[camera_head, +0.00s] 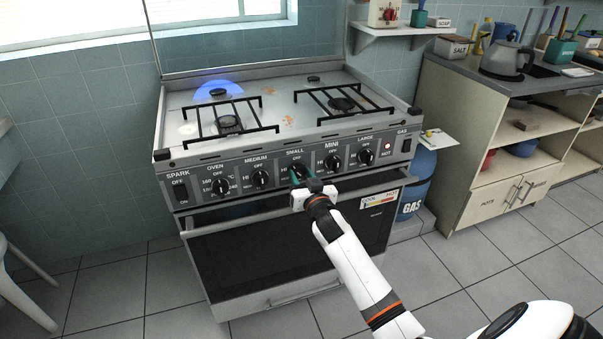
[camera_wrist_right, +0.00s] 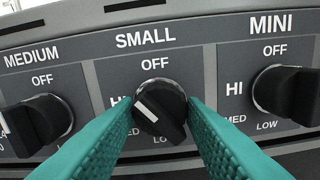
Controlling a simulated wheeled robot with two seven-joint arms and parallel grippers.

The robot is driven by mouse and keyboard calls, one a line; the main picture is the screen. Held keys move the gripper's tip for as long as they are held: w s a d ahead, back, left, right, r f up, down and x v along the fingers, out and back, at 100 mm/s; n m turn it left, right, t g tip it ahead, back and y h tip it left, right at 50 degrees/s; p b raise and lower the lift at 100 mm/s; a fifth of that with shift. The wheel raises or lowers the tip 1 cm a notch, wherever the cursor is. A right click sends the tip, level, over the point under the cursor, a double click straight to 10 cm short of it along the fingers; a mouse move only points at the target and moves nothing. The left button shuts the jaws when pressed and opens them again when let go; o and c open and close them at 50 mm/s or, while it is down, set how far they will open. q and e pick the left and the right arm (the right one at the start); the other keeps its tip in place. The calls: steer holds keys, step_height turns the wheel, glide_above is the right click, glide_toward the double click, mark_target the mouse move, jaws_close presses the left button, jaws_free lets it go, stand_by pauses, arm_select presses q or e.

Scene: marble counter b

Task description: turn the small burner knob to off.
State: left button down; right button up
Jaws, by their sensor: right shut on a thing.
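The small burner knob (camera_wrist_right: 162,112) is black with a white line, under the SMALL label on the stove's front panel. In the wrist view its white line lies on the left side, pointing up-left towards HI, away from the OFF mark above it. My right gripper (camera_head: 298,177) reaches the panel in the head view and partly covers this knob. In the wrist view its two teal fingers (camera_wrist_right: 160,116) are on either side of the knob, shut on it. A blue flame (camera_head: 218,88) shows at the back left burner. My left gripper is not in view.
The medium knob (camera_wrist_right: 36,124) and mini knob (camera_wrist_right: 288,94) sit close on either side. The large knob (camera_head: 365,157) and oven knob (camera_head: 220,186) are further out. The oven door (camera_head: 290,250) is below. A blue gas bottle (camera_head: 418,185) stands right of the stove.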

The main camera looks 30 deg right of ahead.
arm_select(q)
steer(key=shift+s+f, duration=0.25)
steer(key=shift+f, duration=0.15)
arm_select(e)
steer(key=shift+m, duration=0.4)
steer(key=m+p, duration=0.1)
steer(key=m, duration=0.1)
steer(key=shift+m, duration=0.4)
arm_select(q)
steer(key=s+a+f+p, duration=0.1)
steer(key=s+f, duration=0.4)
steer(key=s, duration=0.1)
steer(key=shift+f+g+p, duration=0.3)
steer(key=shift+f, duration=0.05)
arm_select(e)
steer(key=shift+m, duration=1.4)
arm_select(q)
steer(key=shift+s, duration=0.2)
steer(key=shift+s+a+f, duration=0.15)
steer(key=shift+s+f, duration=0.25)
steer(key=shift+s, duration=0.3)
arm_select(e)
steer(key=shift+m, duration=0.6)
steer(key=o, duration=0.8)
steer(key=shift+c, duration=0.2)
arm_select(q)
steer(key=shift+p, duration=0.3)
